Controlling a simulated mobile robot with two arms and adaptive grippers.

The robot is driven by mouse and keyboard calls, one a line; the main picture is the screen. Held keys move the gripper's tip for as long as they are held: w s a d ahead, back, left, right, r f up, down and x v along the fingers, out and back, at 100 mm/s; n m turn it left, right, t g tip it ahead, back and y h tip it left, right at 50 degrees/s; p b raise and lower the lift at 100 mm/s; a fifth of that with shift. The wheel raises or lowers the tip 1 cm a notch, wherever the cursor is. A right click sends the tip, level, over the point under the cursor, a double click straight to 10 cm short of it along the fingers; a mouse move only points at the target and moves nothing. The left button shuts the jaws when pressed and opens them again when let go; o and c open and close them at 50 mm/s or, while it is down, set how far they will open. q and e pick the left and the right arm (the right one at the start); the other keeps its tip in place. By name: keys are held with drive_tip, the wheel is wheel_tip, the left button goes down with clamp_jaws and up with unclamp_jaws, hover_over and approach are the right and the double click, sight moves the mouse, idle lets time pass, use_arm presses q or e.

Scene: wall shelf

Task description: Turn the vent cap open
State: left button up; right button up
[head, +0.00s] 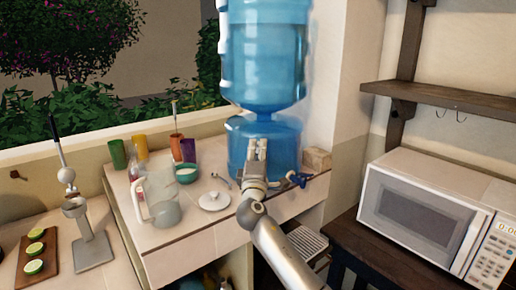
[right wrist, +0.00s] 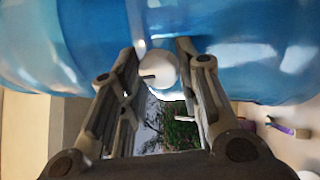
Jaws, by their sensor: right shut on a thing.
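The vent cap (right wrist: 158,68) is a small white round cap with a dark slot, on the side of the blue water bottle (right wrist: 240,70). In the head view the large blue bottle (head: 264,60) stands at the middle, on the counter's back right. My right gripper (head: 258,150) reaches up to the lower part of the bottle and hides the cap there. In the right wrist view my right gripper (right wrist: 161,52) has a finger on each side of the cap and is shut on it. My left gripper is not in view.
A glass jug (head: 163,200), a white lid (head: 213,200), a green bowl (head: 187,173) and coloured cups stand left of my arm. A blue tap (head: 299,179) and a wooden block (head: 317,158) are close on the right. A microwave (head: 425,215) stands farther right.

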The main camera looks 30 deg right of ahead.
drive_tip(key=shift+n, duration=0.3)
drive_tip(key=o, duration=1)
drive_tip(key=v, duration=1.2)
drive_tip(key=shift+f, duration=0.1)
